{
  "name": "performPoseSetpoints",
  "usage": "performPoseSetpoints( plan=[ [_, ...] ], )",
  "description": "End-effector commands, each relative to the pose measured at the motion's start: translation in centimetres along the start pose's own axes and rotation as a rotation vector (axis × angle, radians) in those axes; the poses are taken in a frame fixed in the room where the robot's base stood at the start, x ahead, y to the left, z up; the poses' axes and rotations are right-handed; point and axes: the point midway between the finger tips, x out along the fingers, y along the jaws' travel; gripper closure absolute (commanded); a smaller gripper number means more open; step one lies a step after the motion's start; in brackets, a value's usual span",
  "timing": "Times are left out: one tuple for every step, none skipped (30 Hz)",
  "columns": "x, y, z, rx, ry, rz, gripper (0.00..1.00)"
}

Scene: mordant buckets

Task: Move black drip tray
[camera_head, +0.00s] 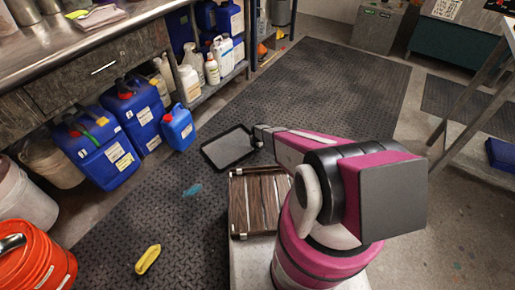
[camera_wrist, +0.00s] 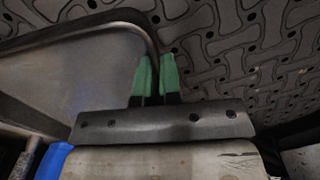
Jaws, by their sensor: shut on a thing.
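The black drip tray (camera_head: 229,148) is a shallow rectangular tray with a grey inside, in the middle of the head view, over the dark floor mat. My gripper (camera_head: 257,137) is at the tray's right edge. In the wrist view, the two green-padded fingers of my gripper (camera_wrist: 154,78) are shut on the rim of the tray (camera_wrist: 75,70), near a rounded corner. I cannot tell from these views how far the tray is above the mat.
Blue canisters (camera_head: 107,141) stand by the bench at left. A slatted wooden crate (camera_head: 257,203) sits close below the tray. A yellow item (camera_head: 148,259) and a teal patch (camera_head: 192,190) are on the dark mat (camera_head: 320,80). An orange bucket (camera_head: 35,262) is at lower left. The mat beyond the tray is clear.

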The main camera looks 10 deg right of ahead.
Motion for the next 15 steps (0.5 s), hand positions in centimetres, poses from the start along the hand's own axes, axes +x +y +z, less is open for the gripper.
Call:
performPoseSetpoints(
  plan=[
    [-0.01,-0.04,-0.01,0.000,0.000,-0.001,1.00],
    [-0.02,-0.04,-0.01,0.000,0.000,-0.001,1.00],
    [-0.01,-0.03,0.00,0.000,0.000,-0.001,1.00],
    [-0.01,-0.04,0.00,-0.001,0.000,-0.001,1.00],
    [-0.01,-0.03,0.00,-0.001,0.000,-0.001,1.00],
    [-0.01,-0.03,0.00,-0.001,0.000,-0.001,1.00],
    [-0.01,-0.03,0.01,-0.001,0.000,-0.001,1.00],
    [-0.01,-0.03,0.01,-0.001,0.000,-0.001,0.85],
    [-0.02,-0.03,0.01,-0.001,0.000,-0.001,0.72],
    [-0.02,-0.03,0.01,-0.001,0.000,-0.001,0.65],
    [-0.01,-0.02,0.01,-0.001,0.000,-0.001,0.65],
    [-0.01,-0.02,0.01,-0.001,0.000,-0.001,0.65],
    [-0.01,-0.02,0.01,-0.001,0.000,-0.001,0.65],
    [-0.01,-0.01,0.01,-0.001,0.000,0.000,0.65],
    [-0.01,-0.01,0.01,-0.001,0.000,0.000,0.65]
  ],
)
